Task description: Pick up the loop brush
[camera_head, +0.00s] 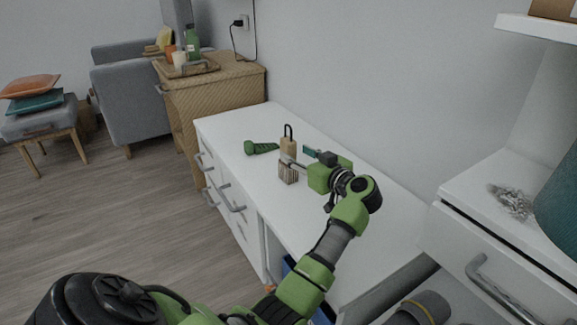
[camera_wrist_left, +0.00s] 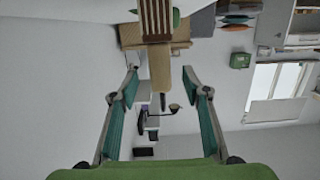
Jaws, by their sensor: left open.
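The loop brush (camera_head: 288,146) stands upright on the white desk, with pale bristles at the bottom, a wooden body and a dark loop on top. My left gripper (camera_head: 300,157) reaches in from the right at the brush's height, and one finger passes in front of the body. In the left wrist view the brush (camera_wrist_left: 160,68) hangs in from the top edge, bristles up. There the open fingers (camera_wrist_left: 160,78) stand on either side of its wooden part, with a visible gap on each side. My right gripper is not in view.
A green handled object (camera_head: 262,148) lies on the desk (camera_head: 228,128) just left of the brush. A wall runs behind the desk. A wicker cabinet (camera_head: 225,88) stands beyond its far end. A drawer unit (camera_head: 470,235) with a teal object (camera_head: 560,205) stands at the right.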

